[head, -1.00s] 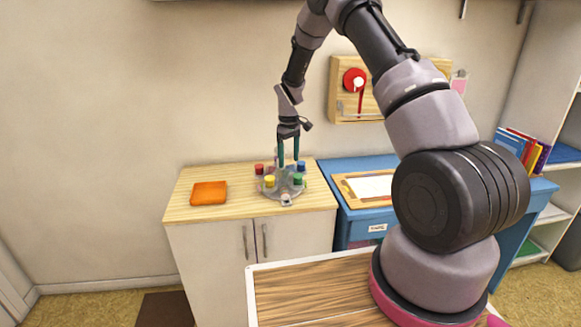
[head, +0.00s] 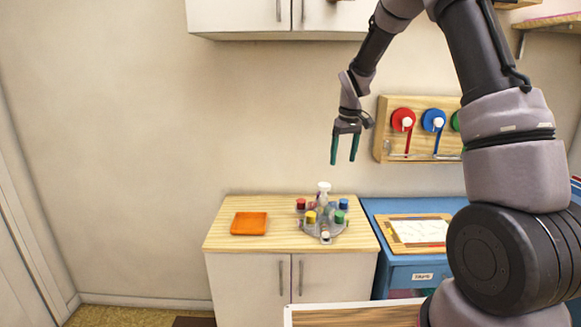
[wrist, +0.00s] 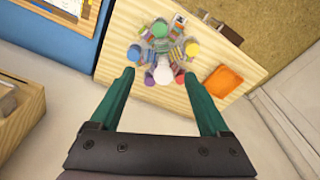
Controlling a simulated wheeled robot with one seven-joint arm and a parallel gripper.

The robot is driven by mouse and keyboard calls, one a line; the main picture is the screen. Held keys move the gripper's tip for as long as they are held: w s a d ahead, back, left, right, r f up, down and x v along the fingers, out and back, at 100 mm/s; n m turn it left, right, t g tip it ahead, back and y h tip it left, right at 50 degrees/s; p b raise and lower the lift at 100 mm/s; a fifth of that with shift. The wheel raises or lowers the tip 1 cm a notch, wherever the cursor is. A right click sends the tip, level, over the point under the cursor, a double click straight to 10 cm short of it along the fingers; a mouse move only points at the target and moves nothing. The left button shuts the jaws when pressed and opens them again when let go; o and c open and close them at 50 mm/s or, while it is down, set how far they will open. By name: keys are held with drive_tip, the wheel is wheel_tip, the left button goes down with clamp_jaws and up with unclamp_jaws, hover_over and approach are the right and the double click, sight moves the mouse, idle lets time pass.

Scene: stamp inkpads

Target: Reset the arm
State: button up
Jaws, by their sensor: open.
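My gripper (head: 344,148) is open and empty, with green fingers pointing down. It is raised well above the wooden-topped cabinet (head: 280,222). Below it on the cabinet is a grey stamp carousel (head: 318,231) with several coloured stamps and a white piece standing up at its back. In the wrist view the carousel (wrist: 163,55) lies beyond and between the two fingertips (wrist: 162,80), with clear space between. Nothing is between the fingers.
An orange inkpad or tray (head: 249,223) lies left of the carousel. A blue desk (head: 392,206) with a paper board (head: 420,232) stands to the right. A wooden panel with coloured discs (head: 395,140) hangs on the wall. White upper cabinets (head: 240,16) hang above.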

drive_tip(key=s+d+r+m+t, duration=0.1)
drive_tip(key=s+d+r+m, duration=0.1)
drive_tip(key=s+r, duration=0.55)
drive_tip(key=s+d+r+m+t, duration=0.2)
drive_tip(key=s+r, duration=0.4)
drive_tip(key=r, duration=0.3)
drive_tip(key=s+r+m+t, duration=0.1)
drive_tip(key=s+r+m, duration=0.1)
drive_tip(key=s, duration=0.7)
drive_tip(key=s+d+r+m+t+y, duration=0.1)
drive_tip(key=s+r+m+t, duration=0.1)
drive_tip(key=s, duration=0.7)
drive_tip(key=shift+s+r+m, duration=0.3)
drive_tip(key=shift+s+r, duration=0.05)
drive_tip(key=shift+s, duration=0.05)
drive_tip(key=shift+o, duration=0.3)
drive_tip(key=shift+d, duration=0.1)
